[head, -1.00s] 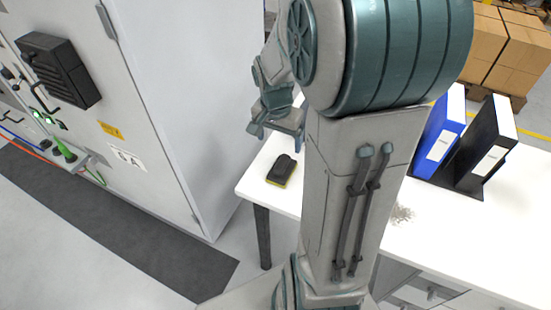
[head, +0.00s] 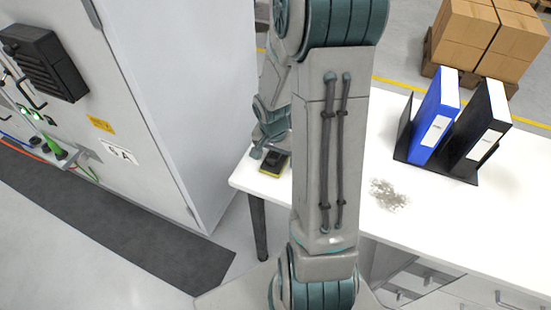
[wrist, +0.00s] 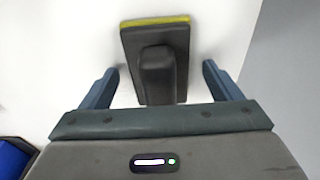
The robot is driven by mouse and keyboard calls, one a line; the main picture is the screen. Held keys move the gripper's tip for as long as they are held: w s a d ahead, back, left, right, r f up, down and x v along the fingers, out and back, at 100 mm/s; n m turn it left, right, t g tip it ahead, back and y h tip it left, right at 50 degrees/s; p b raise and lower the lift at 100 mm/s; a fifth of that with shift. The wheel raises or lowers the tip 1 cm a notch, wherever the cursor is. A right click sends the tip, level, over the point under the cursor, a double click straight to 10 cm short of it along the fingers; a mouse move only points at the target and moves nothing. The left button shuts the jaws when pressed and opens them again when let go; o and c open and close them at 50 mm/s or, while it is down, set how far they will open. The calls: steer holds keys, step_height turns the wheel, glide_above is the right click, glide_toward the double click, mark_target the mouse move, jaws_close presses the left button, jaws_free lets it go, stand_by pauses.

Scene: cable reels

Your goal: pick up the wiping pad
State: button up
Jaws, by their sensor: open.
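The wiping pad (head: 274,163) is a dark block with a raised grip and a yellow layer along its edge. It lies on the white table (head: 380,226) near the left end. In the wrist view the pad (wrist: 155,52) sits ahead of and between the two fingers of my gripper (wrist: 160,88). The fingers are apart, one to each side of the pad's near part, with a gap on both sides. In the head view my gripper (head: 268,150) is right at the pad, and my arm hides part of that area.
A blue binder (head: 435,118) and a black binder (head: 478,130) stand in a holder at the table's right. A grey speckled smudge (head: 389,194) marks the tabletop. A tall grey cabinet (head: 180,90) stands left of the table. Cardboard boxes (head: 480,38) sit on a pallet behind.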

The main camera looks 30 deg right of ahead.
steer(key=c, duration=1.1)
steer(key=shift+r, duration=0.6)
steer(key=r, duration=0.2)
steer(key=d+r, duration=0.1)
steer(key=shift+s+r+p, duration=0.35)
steer(key=s+d+r, duration=0.4)
steer(key=d, duration=0.1)
steer(key=s+d+r, duration=0.2)
steer(key=d, duration=0.1)
steer(key=shift+s+d, duration=0.15)
steer(key=shift+s, duration=0.1)
